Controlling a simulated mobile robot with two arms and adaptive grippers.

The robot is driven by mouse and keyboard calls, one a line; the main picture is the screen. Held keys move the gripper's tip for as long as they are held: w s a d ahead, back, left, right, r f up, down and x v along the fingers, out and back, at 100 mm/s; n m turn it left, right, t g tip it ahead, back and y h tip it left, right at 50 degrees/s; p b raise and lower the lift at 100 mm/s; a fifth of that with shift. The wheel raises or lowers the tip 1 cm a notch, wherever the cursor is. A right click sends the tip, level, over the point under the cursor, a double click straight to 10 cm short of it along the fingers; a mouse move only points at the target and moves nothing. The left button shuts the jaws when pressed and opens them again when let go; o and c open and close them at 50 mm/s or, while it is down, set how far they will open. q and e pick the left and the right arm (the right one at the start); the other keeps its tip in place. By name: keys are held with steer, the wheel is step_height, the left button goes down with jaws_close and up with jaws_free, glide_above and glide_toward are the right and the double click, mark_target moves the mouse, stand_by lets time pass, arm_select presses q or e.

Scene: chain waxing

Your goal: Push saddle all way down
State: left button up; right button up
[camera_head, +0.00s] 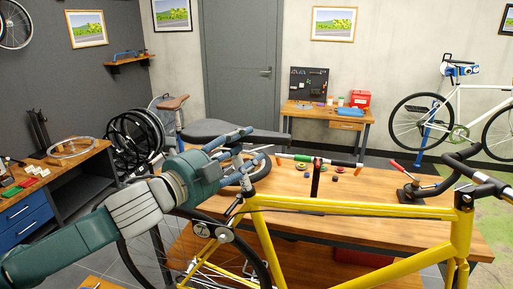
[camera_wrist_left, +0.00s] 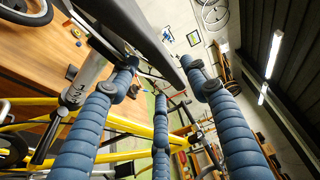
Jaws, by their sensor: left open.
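The dark grey saddle (camera_head: 226,132) sits above the rear of the yellow bicycle frame (camera_head: 370,220) in the head view. My left gripper (camera_head: 246,146) is beside and just below the saddle, with its blue fingers spread and partly hiding its underside. In the left wrist view, the saddle (camera_wrist_left: 150,35) crosses beyond the open blue fingers (camera_wrist_left: 160,78). The silver seatpost (camera_wrist_left: 88,78) shows to their left, with marks on it, running into the frame at a clamp. A length of post is exposed. I cannot tell whether a finger touches the saddle. My right gripper is out of view.
A wooden workbench (camera_head: 390,185) with small round parts stands behind the bicycle. The dark handlebar (camera_head: 470,165) is at the right. A side bench (camera_head: 70,160) stands at the left, and a white bicycle (camera_head: 470,100) at the back right.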

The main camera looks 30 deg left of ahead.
mark_target(255, 142)
arm_select(q)
steer(key=shift+w+r, duration=0.25)
steer(key=shift+w, duration=0.25)
steer(key=w+p, duration=0.1)
steer(key=w, duration=0.1)
steer(key=shift+w+d, duration=0.15)
steer(key=shift+w, duration=0.15)
steer(key=shift+w+f+p, duration=0.1)
steer(key=shift+w+p, duration=0.15)
steer(key=shift+p, duration=0.1)
steer(key=shift+w+d, duration=0.15)
steer(key=shift+w, duration=0.15)
steer(key=shift+w+f, duration=0.15)
steer(key=shift+f, duration=0.05)
jaws_close()
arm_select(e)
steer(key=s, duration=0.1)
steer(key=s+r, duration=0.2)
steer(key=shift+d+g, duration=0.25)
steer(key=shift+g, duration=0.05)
